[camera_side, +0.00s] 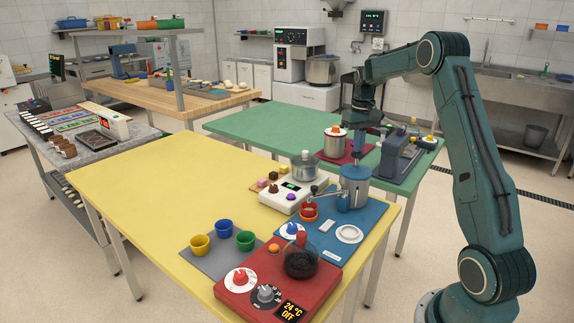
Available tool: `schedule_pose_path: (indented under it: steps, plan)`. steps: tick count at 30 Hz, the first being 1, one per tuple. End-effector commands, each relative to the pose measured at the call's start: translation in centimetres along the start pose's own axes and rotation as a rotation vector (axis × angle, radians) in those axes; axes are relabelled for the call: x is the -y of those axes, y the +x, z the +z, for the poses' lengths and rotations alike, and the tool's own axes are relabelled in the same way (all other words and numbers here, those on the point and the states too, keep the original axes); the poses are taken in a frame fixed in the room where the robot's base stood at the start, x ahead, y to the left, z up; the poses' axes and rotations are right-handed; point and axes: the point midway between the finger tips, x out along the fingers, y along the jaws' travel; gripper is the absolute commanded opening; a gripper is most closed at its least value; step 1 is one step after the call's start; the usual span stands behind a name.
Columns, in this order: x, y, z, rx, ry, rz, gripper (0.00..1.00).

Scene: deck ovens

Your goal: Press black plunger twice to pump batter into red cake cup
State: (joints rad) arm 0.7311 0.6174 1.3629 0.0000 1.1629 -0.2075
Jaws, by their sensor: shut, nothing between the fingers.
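My gripper (356,156) points straight down, shut and empty, over the top of the blue-grey batter dispenser (355,188) on the blue mat. The black plunger cannot be made out; the fingertips cover the middle of the dispenser's lid. At this size I cannot tell whether the fingertips touch it. The red cake cup (309,211) stands upright to the left of the dispenser, below its spout arm. Whether there is batter in the cup cannot be told.
A white scale (290,196) with small sweets and a steel pot (305,166) stand left of the dispenser. Yellow (199,245), blue (223,229) and green (245,240) cups sit on a grey mat. A red hotplate (232,296) is in front. The yellow table's left is clear.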

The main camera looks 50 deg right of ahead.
Motion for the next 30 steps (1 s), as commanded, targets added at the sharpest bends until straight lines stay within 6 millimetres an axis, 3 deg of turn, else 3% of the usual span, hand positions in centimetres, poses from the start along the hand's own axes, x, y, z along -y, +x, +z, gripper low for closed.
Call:
schedule_pose_path:
  steps: [11, 30]
  plan:
    - [0.0, -1.5, 0.0, -0.001, 0.000, 0.000, 0.00]
    - [0.0, -1.6, 0.0, -0.001, 0.000, 0.000, 0.00]
